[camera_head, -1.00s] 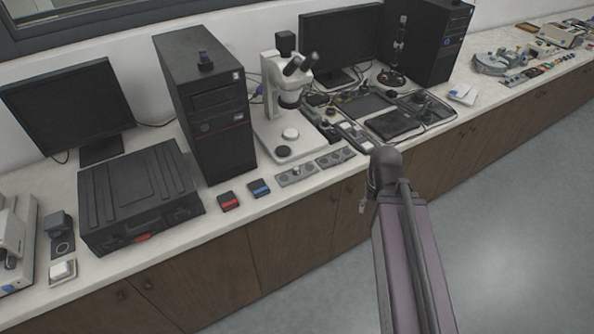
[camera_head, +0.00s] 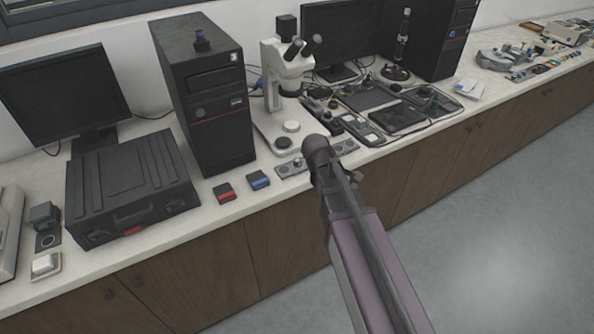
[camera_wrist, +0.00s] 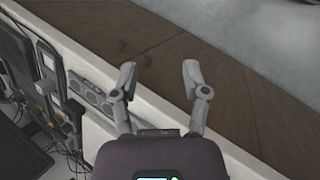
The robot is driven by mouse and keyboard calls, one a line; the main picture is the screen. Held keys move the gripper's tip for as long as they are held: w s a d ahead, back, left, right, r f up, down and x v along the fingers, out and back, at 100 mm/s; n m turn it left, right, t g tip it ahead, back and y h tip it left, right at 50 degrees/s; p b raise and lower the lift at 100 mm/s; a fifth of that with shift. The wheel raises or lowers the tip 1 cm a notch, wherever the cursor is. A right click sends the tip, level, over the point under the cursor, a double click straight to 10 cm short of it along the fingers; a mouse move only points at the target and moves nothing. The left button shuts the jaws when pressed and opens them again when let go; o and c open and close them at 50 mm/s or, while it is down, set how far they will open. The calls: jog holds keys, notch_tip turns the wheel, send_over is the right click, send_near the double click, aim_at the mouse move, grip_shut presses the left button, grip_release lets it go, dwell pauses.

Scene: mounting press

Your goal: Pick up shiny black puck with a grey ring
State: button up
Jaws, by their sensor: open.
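I cannot clearly pick out the shiny black puck with a grey ring. A small dark disc (camera_head: 283,142) lies on the white microscope base, but its ring is too small to confirm. A grey strip holder (camera_head: 292,168) with round pieces lies at the counter's front, partly hidden by my arm. A strip with round pieces (camera_wrist: 92,97) also shows in the wrist view, left of my gripper. My gripper (camera_wrist: 159,76) is open and empty, its fingers over the cabinet fronts beyond the counter edge. Its fingers are not clearly visible in the head view.
A microscope (camera_head: 288,70) stands behind the strip, with a black computer tower (camera_head: 210,105) to its left. Red (camera_head: 224,192) and blue (camera_head: 259,181) small boxes lie near the counter edge. A black case (camera_head: 128,190) is further left. The floor in front is clear.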

jog(key=w+a+f+n+t+h+b, duration=0.1)
jog(key=w+a+n+t+h+b, duration=0.1)
jog(key=w+a+n+b, duration=0.3)
jog(key=w+a+f+n+t+h+b, duration=0.15)
jog(key=a+n, duration=0.25)
jog(key=a, duration=0.4)
jog(key=n+t+b, duration=0.3)
jog(key=n+t, duration=0.1)
jog(key=n, duration=0.2)
send_near(294, 162)
jog(key=v, duration=0.2)
jog(key=shift+s+a+f+h, duration=0.1)
jog(key=shift+s+a+h, duration=0.15)
jog(key=shift+s+a, duration=0.1)
jog(key=shift+a+r+n, duration=0.2)
jog(key=shift+a+n, duration=0.1)
jog(key=shift+a, duration=0.15)
jog(key=shift+d+f, duration=0.1)
jog(key=b+x, duration=0.3)
jog(key=x, duration=0.4)
jog(key=shift+w+d, duration=0.1)
jog(key=shift+w+d+f+b, duration=0.15)
jog(key=shift+w+d+b, duration=0.15)
jog(key=shift+w+d, duration=0.15)
